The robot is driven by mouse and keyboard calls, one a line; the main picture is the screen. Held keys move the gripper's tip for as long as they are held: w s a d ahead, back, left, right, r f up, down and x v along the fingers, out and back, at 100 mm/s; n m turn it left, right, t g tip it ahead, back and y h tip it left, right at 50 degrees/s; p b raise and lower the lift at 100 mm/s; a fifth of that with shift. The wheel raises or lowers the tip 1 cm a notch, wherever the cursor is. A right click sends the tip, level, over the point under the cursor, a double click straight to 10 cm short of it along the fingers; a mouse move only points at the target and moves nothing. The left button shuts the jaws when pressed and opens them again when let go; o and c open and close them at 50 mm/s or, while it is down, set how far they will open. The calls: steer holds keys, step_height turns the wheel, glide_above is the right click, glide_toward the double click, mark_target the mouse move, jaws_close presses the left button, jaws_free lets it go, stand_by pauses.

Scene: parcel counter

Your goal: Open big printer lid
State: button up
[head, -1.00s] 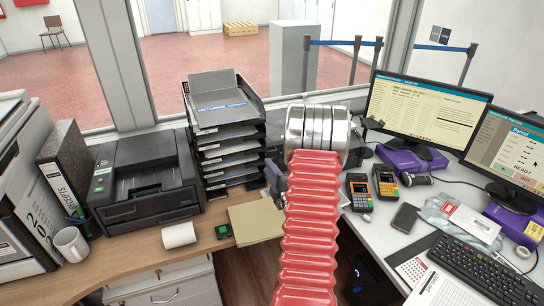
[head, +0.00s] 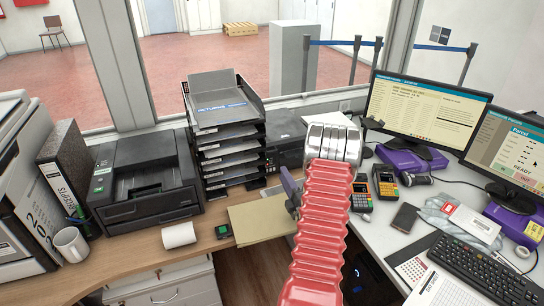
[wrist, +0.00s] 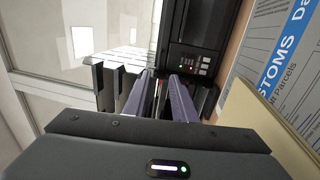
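A large white and grey printer (head: 18,190) stands at the left edge of the head view, cut off by the frame. A smaller black printer (head: 145,178) sits on the wooden counter, its lid looking closed. Another dark machine (head: 287,135) stands behind my arm, right of the tray stack. I cannot tell for certain which is the big printer. My gripper (head: 289,190) is partly hidden by my red arm, above the counter and right of the tray stack. In the wrist view its two purple fingers (wrist: 160,82) are apart, with nothing clearly held. A black machine with a button panel (wrist: 190,60) lies beyond them.
A stack of black trays (head: 222,135) stands between the black printer and my arm. A binder (head: 62,175), a white mug (head: 72,244), a paper roll (head: 178,235) and an envelope (head: 260,221) are on the counter. Card terminals (head: 384,186), monitors (head: 425,110) and a keyboard (head: 487,272) fill the right.

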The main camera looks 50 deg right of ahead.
mark_target(269, 148)
steer(key=x, duration=1.2)
steer(key=shift+w, duration=0.25)
steer(key=shift+d, duration=0.1)
steer(key=shift+c, duration=0.3)
jaws_close()
steer(key=shift+f, duration=0.2)
